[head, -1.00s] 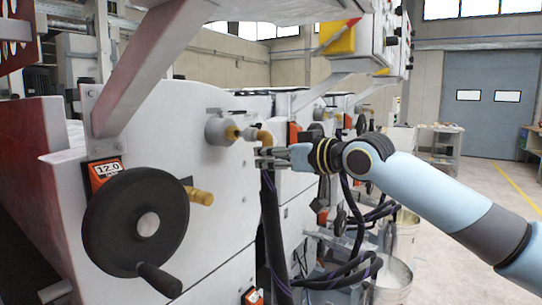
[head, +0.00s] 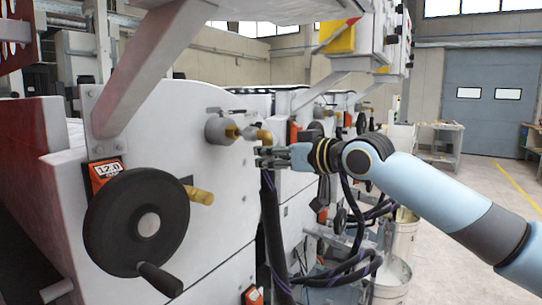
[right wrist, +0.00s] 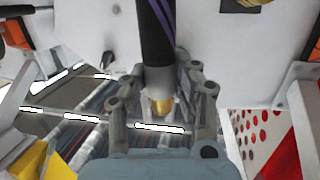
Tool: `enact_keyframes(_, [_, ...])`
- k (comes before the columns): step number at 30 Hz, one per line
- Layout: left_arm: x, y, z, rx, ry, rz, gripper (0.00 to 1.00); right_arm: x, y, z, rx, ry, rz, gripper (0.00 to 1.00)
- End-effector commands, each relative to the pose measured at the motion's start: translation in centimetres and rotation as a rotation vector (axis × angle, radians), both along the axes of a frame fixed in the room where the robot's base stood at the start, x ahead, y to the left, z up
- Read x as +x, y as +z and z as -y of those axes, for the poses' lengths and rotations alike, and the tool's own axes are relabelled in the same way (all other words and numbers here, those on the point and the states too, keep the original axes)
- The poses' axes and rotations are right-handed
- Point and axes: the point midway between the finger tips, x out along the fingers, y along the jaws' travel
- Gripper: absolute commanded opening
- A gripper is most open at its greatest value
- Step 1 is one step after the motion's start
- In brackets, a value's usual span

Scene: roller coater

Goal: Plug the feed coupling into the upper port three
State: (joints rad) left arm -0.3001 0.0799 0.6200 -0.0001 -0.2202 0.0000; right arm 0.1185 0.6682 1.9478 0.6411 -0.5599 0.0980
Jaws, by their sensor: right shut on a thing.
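My right gripper (head: 268,157) is shut on the feed coupling, close to the front of the white machine. In the right wrist view the coupling (right wrist: 159,82) is a grey collar with a brass tip (right wrist: 162,105), held between the two fingers (right wrist: 160,85). A black hose with purple stripes (head: 271,225) runs from it and hangs down. In the head view a brass elbow piece (head: 264,136) shows just above the gripper, beside a grey round fitting with a brass nut (head: 220,131). I cannot tell whether the coupling touches it. No port number is readable. My left gripper is not in view.
A black handwheel (head: 137,222) with a crank handle stands out from the machine panel at left, under an orange 12.0 counter (head: 105,171). A slanted grey bracket (head: 150,65) is above. Looped hoses (head: 345,275) and metal buckets (head: 391,285) are below right.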

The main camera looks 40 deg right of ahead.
Motion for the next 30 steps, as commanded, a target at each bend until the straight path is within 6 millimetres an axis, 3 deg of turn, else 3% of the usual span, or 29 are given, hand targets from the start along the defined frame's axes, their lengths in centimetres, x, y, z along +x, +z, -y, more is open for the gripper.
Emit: enact_keyframes(30, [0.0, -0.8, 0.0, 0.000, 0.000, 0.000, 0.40, 2.0, 0.1, -0.8, 0.001, 0.000, 0.003, 0.00])
